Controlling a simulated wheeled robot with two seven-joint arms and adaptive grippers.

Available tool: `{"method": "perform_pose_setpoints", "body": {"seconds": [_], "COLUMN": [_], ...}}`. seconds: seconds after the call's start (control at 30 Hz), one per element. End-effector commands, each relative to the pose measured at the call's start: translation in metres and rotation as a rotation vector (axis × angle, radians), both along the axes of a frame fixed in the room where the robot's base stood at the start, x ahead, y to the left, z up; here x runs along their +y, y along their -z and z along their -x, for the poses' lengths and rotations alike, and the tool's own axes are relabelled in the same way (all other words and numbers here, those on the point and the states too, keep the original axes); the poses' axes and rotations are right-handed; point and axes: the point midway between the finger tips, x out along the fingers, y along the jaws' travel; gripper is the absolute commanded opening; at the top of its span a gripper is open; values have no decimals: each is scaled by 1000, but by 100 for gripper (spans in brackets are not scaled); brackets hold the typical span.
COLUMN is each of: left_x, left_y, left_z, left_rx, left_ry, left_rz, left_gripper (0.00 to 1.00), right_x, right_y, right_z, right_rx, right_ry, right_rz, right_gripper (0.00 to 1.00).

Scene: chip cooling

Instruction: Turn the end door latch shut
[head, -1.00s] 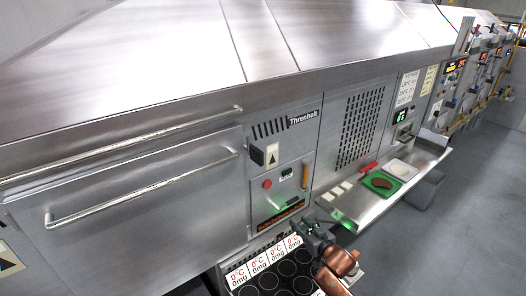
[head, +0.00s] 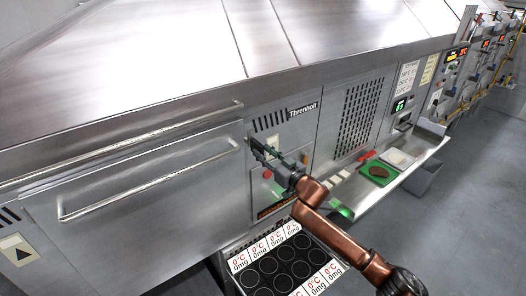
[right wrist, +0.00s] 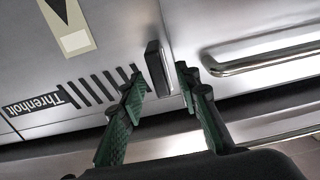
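The end door latch (right wrist: 157,68) is a small dark block at the seam between the door and the Threnholt panel, its long side running roughly along the seam. In the head view my gripper hides most of it. The steel end door (head: 150,168) looks closed, with a bar handle (head: 150,190). My right gripper (head: 262,150) is raised in front of the panel at the latch. In the right wrist view its green-padded fingers (right wrist: 160,80) are apart, with the latch between their tips; contact cannot be told. My left gripper is not in view.
A tray of dark round cups with printed labels (head: 275,265) stands below. A steel shelf (head: 400,180) with a green board (head: 378,173) is to the right. A red button (head: 267,174) sits on the panel under my gripper. Grey floor is open at right.

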Motion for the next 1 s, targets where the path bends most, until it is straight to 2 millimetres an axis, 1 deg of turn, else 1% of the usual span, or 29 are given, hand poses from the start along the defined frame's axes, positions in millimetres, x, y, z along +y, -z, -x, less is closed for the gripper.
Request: {"method": "perform_pose_setpoints", "body": {"seconds": [0.1, 0.37, 0.47, 0.8, 0.83, 1.0], "left_x": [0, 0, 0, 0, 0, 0], "left_y": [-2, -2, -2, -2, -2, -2], "left_z": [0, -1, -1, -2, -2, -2], "left_rx": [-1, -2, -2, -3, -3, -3], "left_ry": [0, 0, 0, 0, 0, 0], "left_rz": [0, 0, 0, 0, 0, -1], "left_gripper": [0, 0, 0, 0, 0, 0], "right_x": [4, 4, 4, 4, 4, 4], "right_y": [0, 1, 1, 1, 1, 1], "right_z": [-5, -6, -6, -6, -6, -6], "right_rx": [1, 1, 1, 1, 0, 0], "right_ry": [0, 1, 1, 1, 1, 1], "right_rz": [1, 1, 1, 1, 0, 0], "right_gripper": [30, 30, 25, 2, 0, 0]}}
